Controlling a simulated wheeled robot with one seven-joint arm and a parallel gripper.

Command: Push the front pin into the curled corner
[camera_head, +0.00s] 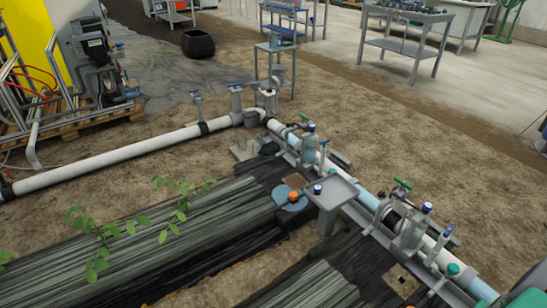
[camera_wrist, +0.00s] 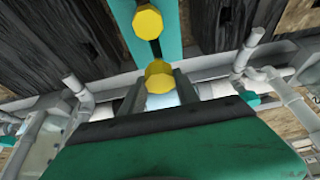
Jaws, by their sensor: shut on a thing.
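In the wrist view my gripper (camera_wrist: 158,92) has its two grey fingers shut on a yellow faceted head (camera_wrist: 159,75), which looks like the top of a pin. A pale blue surface shows between the fingers below it. A second yellow head (camera_wrist: 148,21) sits further up, over a teal strip (camera_wrist: 165,42), apart from the fingers. I cannot tell which is the front pin. Dark ground fabric (camera_wrist: 55,38) lies on both sides; I cannot make out a curled corner. The pin shafts are hidden. The gripper's fingers do not show in the head view.
A white and blue pipe line (camera_head: 367,200) with upright valves runs diagonally through the head view. A grey stand (camera_head: 337,192) is beside it. Dark fabric strips (camera_head: 130,235) and plants (camera_head: 90,225) lie left. Grey pipes flank my gripper in the wrist view (camera_wrist: 285,95). Bare soil (camera_head: 440,150) is open at right.

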